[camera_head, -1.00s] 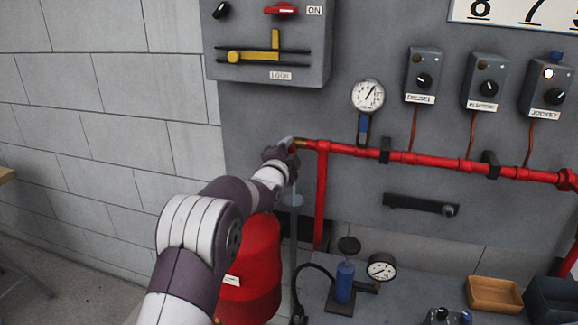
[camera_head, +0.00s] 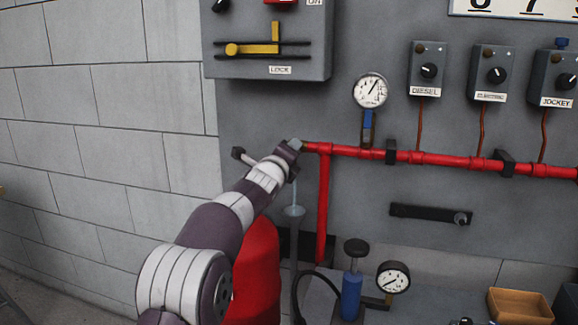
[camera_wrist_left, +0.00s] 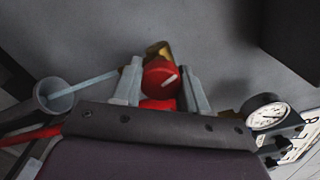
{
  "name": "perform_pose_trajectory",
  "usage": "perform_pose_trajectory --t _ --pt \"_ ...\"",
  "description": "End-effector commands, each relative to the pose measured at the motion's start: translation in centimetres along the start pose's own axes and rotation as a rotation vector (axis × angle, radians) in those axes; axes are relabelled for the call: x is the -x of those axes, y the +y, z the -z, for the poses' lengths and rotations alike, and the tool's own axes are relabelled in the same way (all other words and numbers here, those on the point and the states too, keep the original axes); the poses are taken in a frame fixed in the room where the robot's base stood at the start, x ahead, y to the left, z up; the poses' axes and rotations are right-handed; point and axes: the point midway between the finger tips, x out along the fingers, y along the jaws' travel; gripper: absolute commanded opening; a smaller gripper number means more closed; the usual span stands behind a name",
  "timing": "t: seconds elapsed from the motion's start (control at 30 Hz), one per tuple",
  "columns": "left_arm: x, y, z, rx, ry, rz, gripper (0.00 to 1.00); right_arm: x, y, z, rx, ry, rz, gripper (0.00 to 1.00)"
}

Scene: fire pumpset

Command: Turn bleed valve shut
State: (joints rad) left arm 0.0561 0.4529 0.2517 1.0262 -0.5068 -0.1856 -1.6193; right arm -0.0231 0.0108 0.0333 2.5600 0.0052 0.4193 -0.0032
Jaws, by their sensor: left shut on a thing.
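The bleed valve sits at the left end of the red pipe (camera_head: 345,150). In the left wrist view it shows a red round knob (camera_wrist_left: 161,77) with a white mark and a brass body (camera_wrist_left: 158,50) behind. My left gripper (camera_head: 294,147) is at the pipe end. Its two grey fingers (camera_wrist_left: 160,88) are shut on the red knob, one on each side. In the head view the gripper hides the knob. My right gripper is not in view.
A pressure gauge (camera_head: 370,91) stands above the pipe. A grey box with a yellow lever (camera_head: 262,48) hangs above left. A red cylinder (camera_head: 258,270) stands below my arm. A blue hand pump (camera_head: 351,295) and a second gauge (camera_head: 393,278) are below right.

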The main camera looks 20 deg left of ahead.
Motion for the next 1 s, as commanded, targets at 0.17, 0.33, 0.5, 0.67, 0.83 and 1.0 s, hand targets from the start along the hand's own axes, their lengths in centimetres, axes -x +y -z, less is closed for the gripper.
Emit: perform_pose_trajectory --t 0.17,0.33,0.5,0.67,0.83,1.0 --pt "0.0 0.3 0.3 -0.142 0.002 -0.001 0.12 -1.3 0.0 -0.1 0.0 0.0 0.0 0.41" --pt "0.0 0.4 0.3 -0.254 0.003 -0.002 0.12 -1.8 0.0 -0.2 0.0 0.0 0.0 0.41" --pt "-0.1 0.4 0.2 -0.334 0.004 -0.002 0.12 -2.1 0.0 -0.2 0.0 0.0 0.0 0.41" --pt "-0.1 0.4 0.2 -0.377 0.005 -0.003 0.12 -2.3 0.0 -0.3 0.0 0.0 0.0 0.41" --pt "-0.1 0.4 0.3 -0.398 0.006 -0.004 0.12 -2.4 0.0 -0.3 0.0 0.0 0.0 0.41" --pt "-0.1 0.5 0.3 -0.402 0.007 -0.004 0.12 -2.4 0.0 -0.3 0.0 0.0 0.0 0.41"
